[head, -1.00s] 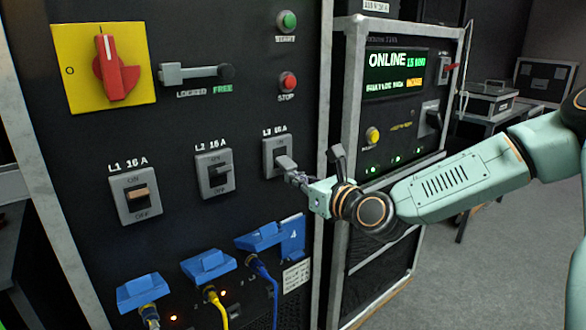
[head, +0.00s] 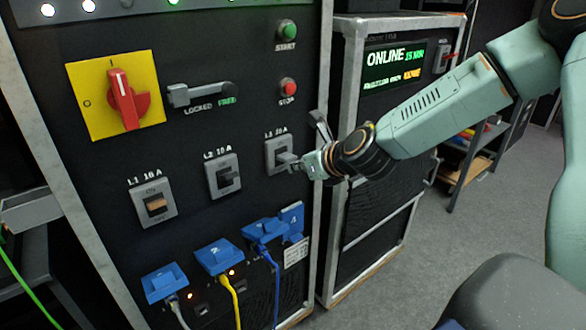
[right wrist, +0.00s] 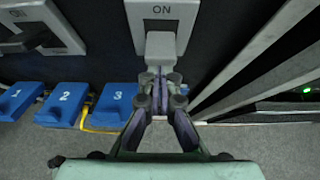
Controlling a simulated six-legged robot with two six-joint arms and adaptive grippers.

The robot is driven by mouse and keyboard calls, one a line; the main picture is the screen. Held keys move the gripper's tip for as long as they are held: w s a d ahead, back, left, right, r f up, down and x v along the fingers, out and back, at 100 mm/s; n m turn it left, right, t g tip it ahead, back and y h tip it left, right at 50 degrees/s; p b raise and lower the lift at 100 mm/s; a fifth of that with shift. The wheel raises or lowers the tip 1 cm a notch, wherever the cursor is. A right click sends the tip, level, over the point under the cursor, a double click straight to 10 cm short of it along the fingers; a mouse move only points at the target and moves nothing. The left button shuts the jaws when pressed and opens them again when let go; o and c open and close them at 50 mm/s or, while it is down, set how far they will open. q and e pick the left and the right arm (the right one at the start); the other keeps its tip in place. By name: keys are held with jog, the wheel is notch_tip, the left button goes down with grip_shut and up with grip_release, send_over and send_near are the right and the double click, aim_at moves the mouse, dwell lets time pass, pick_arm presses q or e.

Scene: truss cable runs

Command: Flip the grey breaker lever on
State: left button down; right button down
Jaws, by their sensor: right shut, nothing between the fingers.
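The L3 breaker (head: 277,143) is on the black panel, and its light grey lever (head: 287,158) juts out towards my right gripper. My right gripper (head: 302,163) is shut and empty, its tips right at the lever's end. In the right wrist view the lever (right wrist: 160,46) hangs below the ON label, and the shut fingertips (right wrist: 160,82) are just under its lower end. I cannot tell whether they touch. The OFF label is hidden behind the lever and fingers. My left gripper is not in view.
The L2 breaker (head: 224,177) with a dark lever and the L1 breaker (head: 154,204) with an orange one are to the left. Blue plugs (head: 218,256) with cables are below. A metal frame post (head: 322,100) stands close to the right.

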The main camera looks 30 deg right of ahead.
jog(key=shift+r+g+p, duration=0.45)
jog(key=shift+g+p, duration=0.3)
jog(key=shift+g, duration=0.05)
jog(key=shift+r+p, duration=0.65)
jog(key=shift+r, duration=0.15)
jog(key=shift+w, duration=0.1)
